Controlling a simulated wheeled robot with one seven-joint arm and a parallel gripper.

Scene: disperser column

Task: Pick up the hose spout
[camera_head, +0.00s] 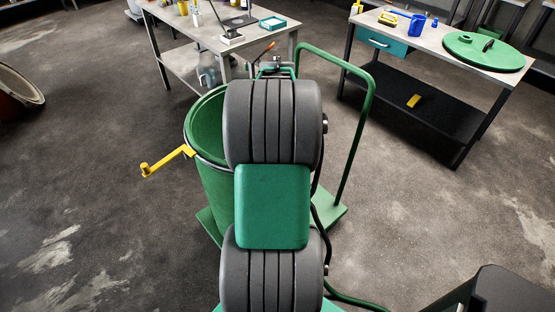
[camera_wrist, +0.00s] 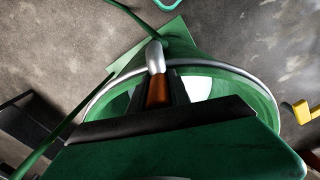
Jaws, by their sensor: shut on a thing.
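In the wrist view my gripper (camera_wrist: 160,88) is shut on the hose spout, which has a silver upper end (camera_wrist: 155,57) and a copper-brown part (camera_wrist: 158,90) between the dark fingers. The green drum (camera_head: 205,125) shows left of my arm.
A yellow crank (camera_head: 165,162) sticks out left of the drum. A green frame tube (camera_head: 365,110) rises at its right. A workbench (camera_head: 200,30) with small items stands behind. Another bench (camera_head: 440,45) at right holds a green lid (camera_head: 485,50).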

